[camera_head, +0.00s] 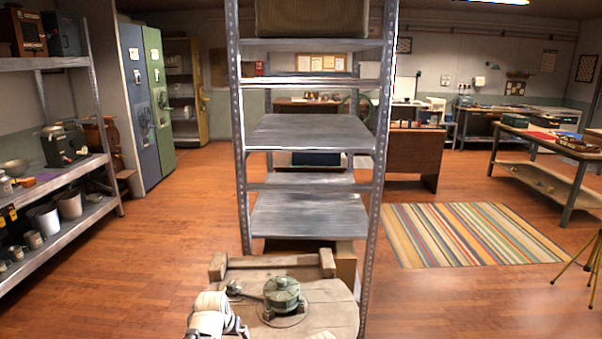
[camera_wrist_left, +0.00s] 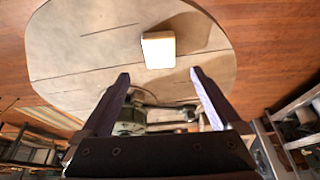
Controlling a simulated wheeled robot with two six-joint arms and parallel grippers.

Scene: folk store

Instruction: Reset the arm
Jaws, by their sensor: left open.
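My left arm enters at the bottom of the head view, over a round wooden table (camera_head: 335,300). In the left wrist view my left gripper (camera_wrist_left: 160,75) is open, with its two fingers spread and nothing between the tips. A small white block-like object (camera_wrist_left: 158,50) lies on the tabletop (camera_wrist_left: 80,45) beyond the fingertips, apart from them. A green metal device (camera_head: 282,293) stands on the table; part of it shows behind the fingers in the wrist view (camera_wrist_left: 130,122). My right gripper is in neither view.
A tall metal shelf rack (camera_head: 310,210) stands directly behind the table, its middle shelves bare. Loaded shelves (camera_head: 75,175) line the left side. A striped rug (camera_head: 470,235) lies on open floor to the right, with a workbench (camera_head: 550,150) beyond and tripod legs (camera_head: 590,265) at the edge.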

